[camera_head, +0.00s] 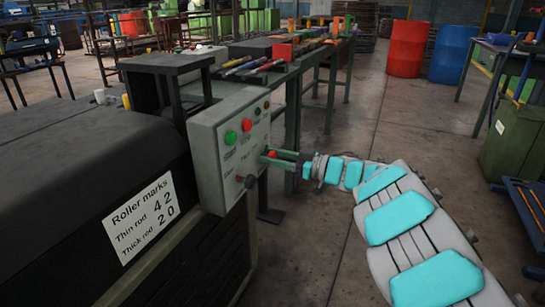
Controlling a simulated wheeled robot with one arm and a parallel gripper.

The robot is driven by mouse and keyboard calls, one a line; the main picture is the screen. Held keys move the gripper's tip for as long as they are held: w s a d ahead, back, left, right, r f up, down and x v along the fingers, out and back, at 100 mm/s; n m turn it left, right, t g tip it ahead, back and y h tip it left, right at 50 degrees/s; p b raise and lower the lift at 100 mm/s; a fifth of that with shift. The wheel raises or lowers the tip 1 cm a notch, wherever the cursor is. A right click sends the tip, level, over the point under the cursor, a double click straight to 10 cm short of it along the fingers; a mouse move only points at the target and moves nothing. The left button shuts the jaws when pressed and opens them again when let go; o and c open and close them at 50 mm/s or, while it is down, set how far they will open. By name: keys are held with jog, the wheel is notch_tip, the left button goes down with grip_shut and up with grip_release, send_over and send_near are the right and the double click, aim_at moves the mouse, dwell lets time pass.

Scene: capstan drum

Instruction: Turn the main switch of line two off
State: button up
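A grey control box (207,165) stands at the end of the black machine, with its button face turned to the right. Its face carries a green button (230,137), a red button (247,125), a few small buttons near the top and a dark knob (250,181) low down. The labels are too small to read, so I cannot tell which control is the main switch of line two. My gripper (272,157) is at the right part of the face, its green fingers around or beside a red knob (271,154). I cannot tell whether they grip it.
The black machine (80,150) fills the left, with a roller marks sign (143,218) on its side. A workbench with tools (262,66) stands behind the box. Red (406,48) and blue (452,54) barrels stand at the back. The floor to the right is mostly clear.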

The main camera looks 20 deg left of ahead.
grip_shut()
jog(key=shift+n, duration=0.3)
jog(key=n+b, duration=0.3)
jog(key=n, duration=0.1)
jog(key=shift+f+n, duration=0.1)
jog(key=shift+n, duration=0.2)
jog(key=n+b, duration=0.2)
jog(key=n, duration=0.1)
jog(key=shift+s+f+b, duration=0.1)
jog(key=shift+f+b, duration=0.05)
jog(key=shift+b, duration=0.2)
jog(key=n+b, duration=0.4)
jog(key=n, duration=0.1)
jog(key=shift+s+f+n+b, duration=0.1)
jog(key=shift+n+b, duration=0.25)
jog(key=shift+n, duration=0.05)
jog(key=shift+n+b, duration=1.55)
jog(key=shift+n, duration=0.35)
